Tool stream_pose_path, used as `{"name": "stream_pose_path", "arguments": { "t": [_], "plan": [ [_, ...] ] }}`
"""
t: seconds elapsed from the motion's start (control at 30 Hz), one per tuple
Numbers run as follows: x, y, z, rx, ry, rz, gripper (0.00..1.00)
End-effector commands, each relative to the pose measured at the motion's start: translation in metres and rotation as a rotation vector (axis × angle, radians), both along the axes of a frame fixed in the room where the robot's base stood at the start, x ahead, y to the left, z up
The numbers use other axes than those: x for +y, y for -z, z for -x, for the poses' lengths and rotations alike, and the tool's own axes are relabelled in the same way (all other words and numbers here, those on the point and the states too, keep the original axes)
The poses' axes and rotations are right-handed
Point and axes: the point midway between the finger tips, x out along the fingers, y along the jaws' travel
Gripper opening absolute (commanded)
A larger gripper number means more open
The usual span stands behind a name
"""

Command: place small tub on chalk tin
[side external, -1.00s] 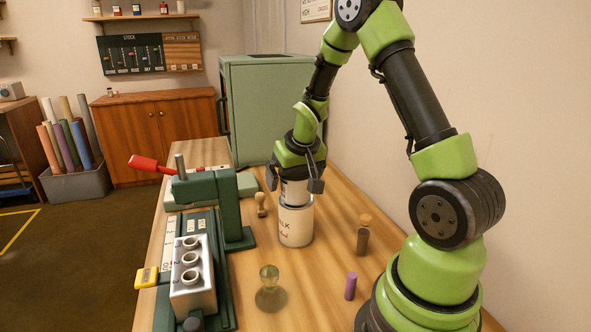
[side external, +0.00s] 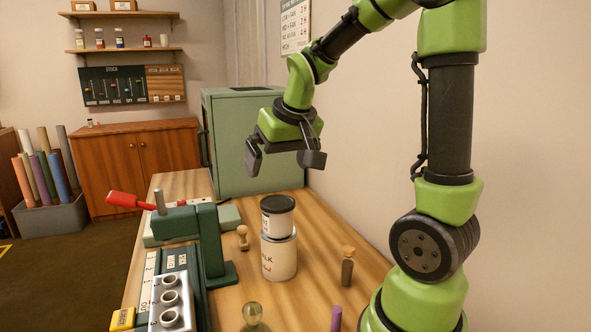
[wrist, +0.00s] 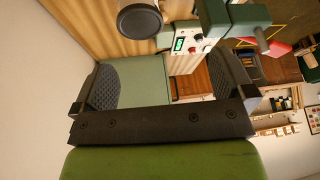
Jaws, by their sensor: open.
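The small tub (side external: 281,222), pale with a black lid, stands upright on top of the white chalk tin (side external: 280,260). The tin stands on the wooden table. My gripper (side external: 284,163) is open and empty, above and apart from the tub. Its two fingers are spread wide in the wrist view (wrist: 163,88). There the tub's dark round lid (wrist: 139,21) shows at the top edge, outside the jaws. The chalk tin cannot be made out in the wrist view.
A green press with a red handle (side external: 123,200) stands left of the tin. A wooden stamp (side external: 242,237) is close beside the tin, and a corked bottle (side external: 347,267) is to its right. A green cabinet (side external: 238,140) stands behind. A glass knob (side external: 252,315) and purple stick (side external: 336,318) are in front.

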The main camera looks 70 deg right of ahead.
Motion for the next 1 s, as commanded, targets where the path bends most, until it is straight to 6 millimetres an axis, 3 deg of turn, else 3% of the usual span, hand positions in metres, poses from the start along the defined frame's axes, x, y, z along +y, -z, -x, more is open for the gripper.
{"name": "stream_pose_path", "arguments": {
  "t": [0.03, 0.2, 0.4, 0.6, 1.0],
  "plan": [
    [0.022, -0.012, 0.007, -0.038, -0.035, -0.011, 1.0],
    [0.09, -0.036, 0.045, -0.144, -0.151, -0.095, 1.0],
    [0.137, -0.041, 0.09, -0.222, -0.263, -0.197, 1.0],
    [0.149, -0.04, 0.107, -0.243, -0.304, -0.239, 1.0],
    [0.149, -0.04, 0.106, -0.243, -0.303, -0.239, 1.0]
  ]
}}
